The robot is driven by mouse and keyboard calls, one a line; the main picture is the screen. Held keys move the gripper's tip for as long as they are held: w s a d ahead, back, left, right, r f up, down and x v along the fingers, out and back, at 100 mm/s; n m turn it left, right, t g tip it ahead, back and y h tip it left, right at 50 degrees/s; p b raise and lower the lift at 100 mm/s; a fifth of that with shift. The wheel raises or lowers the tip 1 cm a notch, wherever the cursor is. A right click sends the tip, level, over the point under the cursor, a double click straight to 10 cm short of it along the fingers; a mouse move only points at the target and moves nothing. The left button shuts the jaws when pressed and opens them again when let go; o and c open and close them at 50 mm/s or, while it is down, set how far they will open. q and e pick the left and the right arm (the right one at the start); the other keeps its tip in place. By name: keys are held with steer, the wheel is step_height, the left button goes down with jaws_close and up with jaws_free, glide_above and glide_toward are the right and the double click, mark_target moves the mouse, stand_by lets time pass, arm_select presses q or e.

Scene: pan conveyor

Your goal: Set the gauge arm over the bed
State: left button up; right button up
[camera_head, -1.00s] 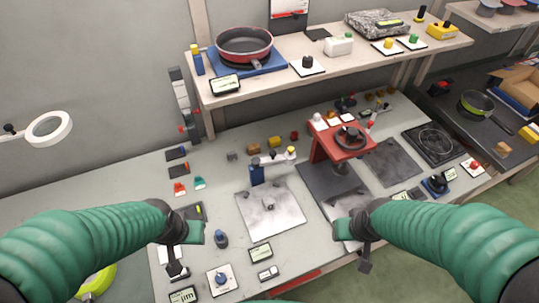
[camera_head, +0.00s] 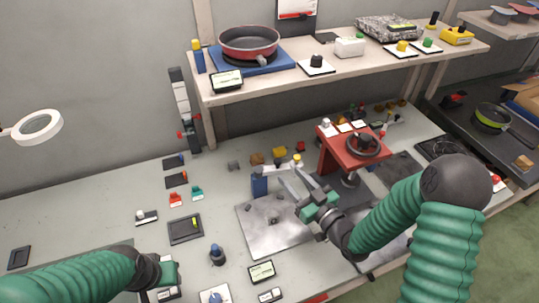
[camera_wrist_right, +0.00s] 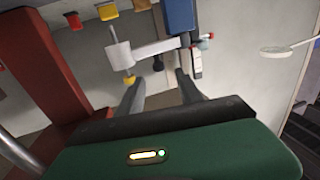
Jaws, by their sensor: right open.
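The gauge has a blue post (camera_head: 259,183) at the back left corner of the grey metal bed (camera_head: 262,232). Its pale arm (camera_head: 277,168) reaches right from the post, along the bed's back edge, to a white head with a yellow knob (camera_head: 298,158). My right gripper (camera_head: 289,174) is open and empty, close to the gauge arm. My left gripper (camera_head: 168,275) is low at the left; its fingers are unclear.
A red press (camera_head: 350,150) with a black wheel stands just right of my right gripper. A shelf (camera_head: 290,82) with a red pan (camera_head: 249,42) runs along the back. Small blocks (camera_head: 279,152) sit behind the gauge. A black tray (camera_head: 186,229) lies left of the bed.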

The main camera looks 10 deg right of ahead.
mark_target(276, 159)
steer(key=x, duration=1.1)
steer(key=shift+w+d+p, duration=0.15)
steer(key=shift+w+p, duration=0.05)
steer(key=shift+p, duration=0.15)
steer(key=shift+c, duration=0.3)
jaws_close()
